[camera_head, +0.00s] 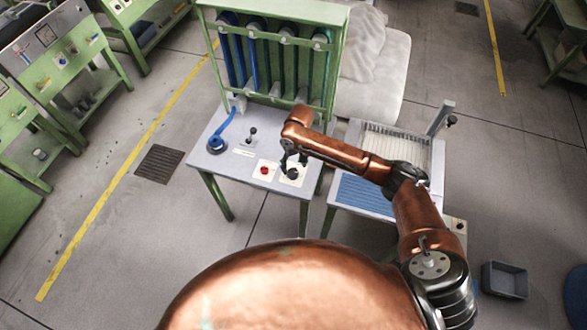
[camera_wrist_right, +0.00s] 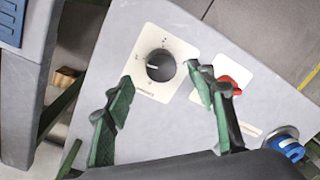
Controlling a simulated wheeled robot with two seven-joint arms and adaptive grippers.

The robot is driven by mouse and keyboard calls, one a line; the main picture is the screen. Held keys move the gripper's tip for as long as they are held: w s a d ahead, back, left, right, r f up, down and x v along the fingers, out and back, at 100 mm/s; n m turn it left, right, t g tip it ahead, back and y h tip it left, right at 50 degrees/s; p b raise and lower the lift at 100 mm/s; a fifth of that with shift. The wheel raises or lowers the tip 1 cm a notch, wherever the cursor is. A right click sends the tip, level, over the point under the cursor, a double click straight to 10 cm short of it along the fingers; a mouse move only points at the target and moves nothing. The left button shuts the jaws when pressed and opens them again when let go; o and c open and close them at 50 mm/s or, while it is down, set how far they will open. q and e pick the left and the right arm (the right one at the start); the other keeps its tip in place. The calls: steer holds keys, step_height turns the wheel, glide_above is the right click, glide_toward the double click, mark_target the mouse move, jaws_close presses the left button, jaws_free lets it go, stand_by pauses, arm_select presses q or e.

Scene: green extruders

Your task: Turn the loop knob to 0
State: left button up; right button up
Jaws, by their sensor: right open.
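The knob (camera_wrist_right: 160,66) is round and black on a white square plate (camera_wrist_right: 146,88) with small printed marks. A pale pointer line on it points roughly left in the right wrist view; the marks are too small to read. In the head view the knob (camera_head: 293,173) sits at the front right of the grey panel, partly hidden by my right gripper (camera_head: 291,160). My right gripper (camera_wrist_right: 160,76) is open and empty. Its green fingers show on either side of the knob in the wrist view, seemingly above the panel; contact is not visible. My left gripper is not in view.
A red button (camera_wrist_right: 229,85) is close beside the right finger. A blue ring-shaped part (camera_head: 216,144) and a black lever (camera_head: 251,136) stand farther left on the panel (camera_head: 232,162). A green frame with tubes (camera_head: 273,48) rises behind. A blue-fronted unit (camera_head: 372,194) adjoins right.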

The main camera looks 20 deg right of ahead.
mark_target(293, 172)
steer(key=f, duration=0.3)
steer(key=shift+w+a+f, duration=0.1)
steer(key=shift+a+f, duration=0.1)
steer(key=shift+f, duration=0.4)
steer(key=c, duration=1.2)
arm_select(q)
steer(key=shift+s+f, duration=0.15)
arm_select(e)
steer(key=shift+o, duration=0.2)
